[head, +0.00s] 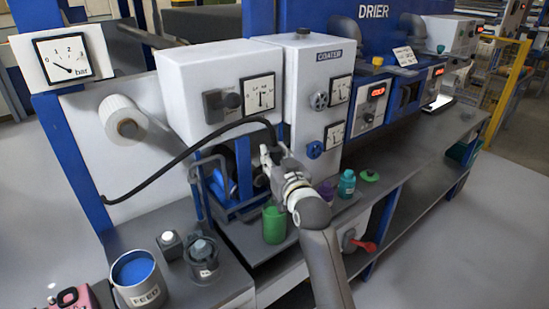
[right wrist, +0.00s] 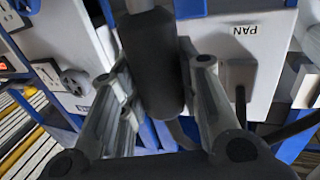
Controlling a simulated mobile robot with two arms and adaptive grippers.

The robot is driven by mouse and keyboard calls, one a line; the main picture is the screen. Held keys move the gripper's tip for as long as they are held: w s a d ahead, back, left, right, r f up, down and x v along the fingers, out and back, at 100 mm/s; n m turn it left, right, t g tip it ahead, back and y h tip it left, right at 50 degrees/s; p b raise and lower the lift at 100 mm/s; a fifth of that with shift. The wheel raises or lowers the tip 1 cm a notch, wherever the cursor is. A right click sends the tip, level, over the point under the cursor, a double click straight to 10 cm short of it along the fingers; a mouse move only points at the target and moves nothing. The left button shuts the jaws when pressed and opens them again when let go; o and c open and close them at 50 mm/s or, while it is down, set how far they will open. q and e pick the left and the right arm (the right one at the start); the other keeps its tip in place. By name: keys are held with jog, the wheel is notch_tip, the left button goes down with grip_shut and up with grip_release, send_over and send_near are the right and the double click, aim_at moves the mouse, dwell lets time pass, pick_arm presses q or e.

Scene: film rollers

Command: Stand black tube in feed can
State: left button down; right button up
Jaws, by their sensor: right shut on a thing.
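The feed can (head: 147,296) stands on the grey bench at the lower left, upright, labelled FEED and open at the top with blue liquid inside. The black tube (head: 186,152) arches from the left, in front of the white panel, up to my right gripper (head: 268,156). My right gripper is shut on the black tube, high above the bench and well to the right of the can. In the right wrist view, a thick dark part of the tube (right wrist: 152,65) sits between the fingers (right wrist: 157,90). My left gripper is not in view.
A grey-lidded jar (head: 202,258) and a small white-and-black container (head: 170,243) stand right of the can. A pink box (head: 75,298) is at its left. A green container (head: 274,224) stands below my right gripper. A white roller (head: 127,118) juts out behind the tube.

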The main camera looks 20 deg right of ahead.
jog(key=shift+r+p, duration=5.1)
jog(key=shift+r, duration=0.6)
jog(key=shift+f, duration=0.15)
